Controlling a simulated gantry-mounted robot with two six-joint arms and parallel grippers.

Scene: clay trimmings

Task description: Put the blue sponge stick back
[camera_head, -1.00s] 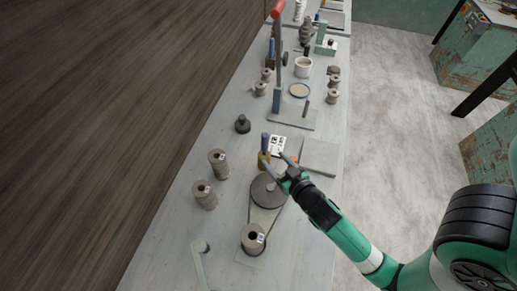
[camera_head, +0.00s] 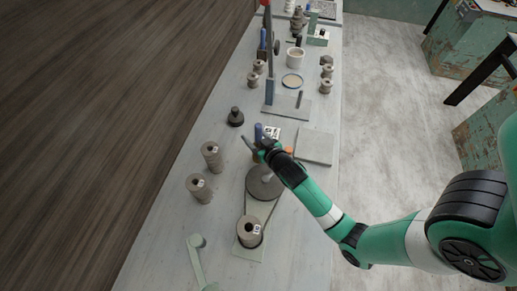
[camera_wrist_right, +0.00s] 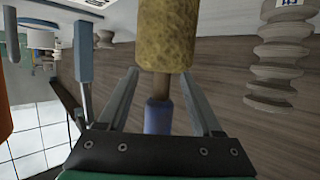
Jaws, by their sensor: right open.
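The blue sponge stick has a blue handle and a yellow sponge end. In the head view its blue handle (camera_head: 258,131) shows just behind my right gripper (camera_head: 256,145), which hides the sponge end. In the right wrist view the yellow sponge (camera_wrist_right: 167,35) is at the top centre, with the blue handle (camera_wrist_right: 158,116) below it between the two fingers. My right gripper (camera_wrist_right: 159,73) is open, with gaps between its fingers and the handle. I cannot tell what the stick rests on. My left gripper is not in view.
A round dark wheel (camera_head: 265,184) lies below the right gripper. Grey clay spools (camera_head: 211,156) stand to its left, and a dark knobbed tool (camera_head: 235,117) stands behind. A flat grey slab (camera_head: 314,147) lies to the right.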

